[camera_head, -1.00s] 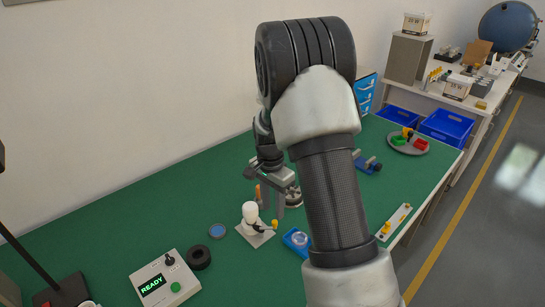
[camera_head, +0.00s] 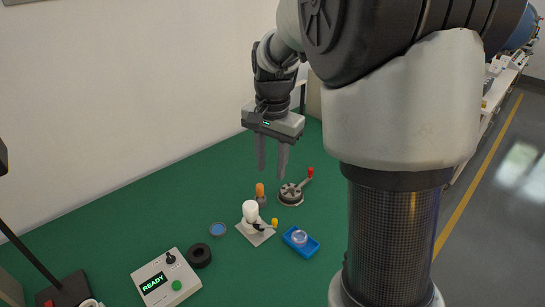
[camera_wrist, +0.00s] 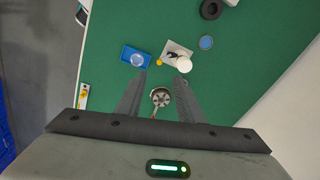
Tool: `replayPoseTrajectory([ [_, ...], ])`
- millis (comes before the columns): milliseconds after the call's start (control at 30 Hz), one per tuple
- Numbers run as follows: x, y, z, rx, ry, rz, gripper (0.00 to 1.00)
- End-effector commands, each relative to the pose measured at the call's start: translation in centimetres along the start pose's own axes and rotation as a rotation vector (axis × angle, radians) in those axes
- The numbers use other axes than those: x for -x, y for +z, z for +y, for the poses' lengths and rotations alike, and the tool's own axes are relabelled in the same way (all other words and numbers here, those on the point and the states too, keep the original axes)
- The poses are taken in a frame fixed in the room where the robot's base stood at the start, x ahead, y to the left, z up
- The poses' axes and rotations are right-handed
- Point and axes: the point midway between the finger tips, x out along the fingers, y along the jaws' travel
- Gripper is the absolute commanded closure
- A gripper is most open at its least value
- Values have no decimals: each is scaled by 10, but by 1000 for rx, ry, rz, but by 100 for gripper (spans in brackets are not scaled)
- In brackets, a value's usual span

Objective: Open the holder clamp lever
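A white bulb (camera_head: 250,209) stands upright in a holder on a light grey plate (camera_head: 262,238). A short dark lever with a yellow knob (camera_head: 275,222) sticks out at the holder's right side. In the wrist view, the bulb (camera_wrist: 184,65) and yellow knob (camera_wrist: 158,62) lie beyond my fingertips. A round metal fixture (camera_head: 291,195) with a red-tipped lever (camera_head: 310,173) stands behind the holder. It shows between my fingers in the wrist view (camera_wrist: 160,98). My gripper (camera_head: 271,173) is open, empty, pointing down above the table, behind the bulb holder and apart from everything.
An orange-topped piece (camera_head: 260,190) stands close behind the bulb. A blue tray (camera_head: 301,242) with a clear round part sits to the right. A black ring (camera_head: 199,256), a blue disc (camera_head: 218,229) and a READY box (camera_head: 165,281) are front left. The left green tabletop is clear.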

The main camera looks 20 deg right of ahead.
Motion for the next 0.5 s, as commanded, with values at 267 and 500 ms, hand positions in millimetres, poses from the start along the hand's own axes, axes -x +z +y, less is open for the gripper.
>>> replayPoseTrajectory([
  [267, 42, 27, 17, 144, -59, 47, 66],
  [500, 55, 39, 25, 209, -80, 70, 66],
])
